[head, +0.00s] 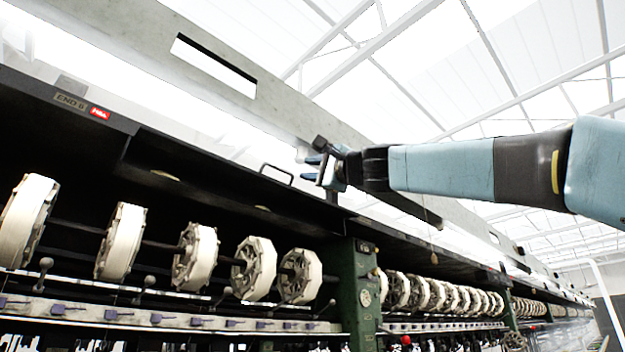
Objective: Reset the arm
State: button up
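My arm reaches in from the right edge of the head view, stretched out nearly level toward the left. My gripper (318,167) is at its end, in front of the upper part of the reeling machine (215,165). The fingers show small and dark with blue parts, close in the picture to a black handle (277,172) on the machine's dark cover. I cannot tell whether the gripper touches the handle or the cover. No held object is visible, and the finger opening is too small to judge.
Several white reels (122,241) sit in a row along the machine below the cover. A green post (358,290) stands below my gripper. A grey beam with a slot (213,65) runs above. The space under the roof at upper right looks clear.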

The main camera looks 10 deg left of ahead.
jog(key=shift+f, duration=0.1)
jog(key=s+d+f+n+g+h, duration=0.1)
jog(key=d+f+n+h, duration=0.3)
jog(key=f, duration=0.7)
jog(key=s+d+f+g+h, duration=0.15)
jog(key=d+f, duration=0.45)
jog(key=f, duration=0.6)
jog(key=d+f+n+g+h, duration=0.1)
jog(key=d+f+h, duration=0.35)
jog(key=f, duration=0.65)
jog(key=s+d+f+n+g+h, duration=0.1)
jog(key=s+d+f, duration=0.4)
jog(key=f, duration=0.5)
jog(key=s+d+f+n+g+h, duration=0.1)
jog(key=s+d+f+h, duration=0.3)
jog(key=f, duration=0.6)
jog(key=s+d+f+n+g+h, duration=0.1)
jog(key=s+d+f+g+h, duration=0.1)
jog(key=s+d+f, duration=0.4)
notch_tip(320, 180, down, 5)
jog(key=shift+s+d+f+g, duration=0.1)
jog(key=shift+s+d+g, duration=0.3)
jog(key=shift+d+g, duration=0.25)
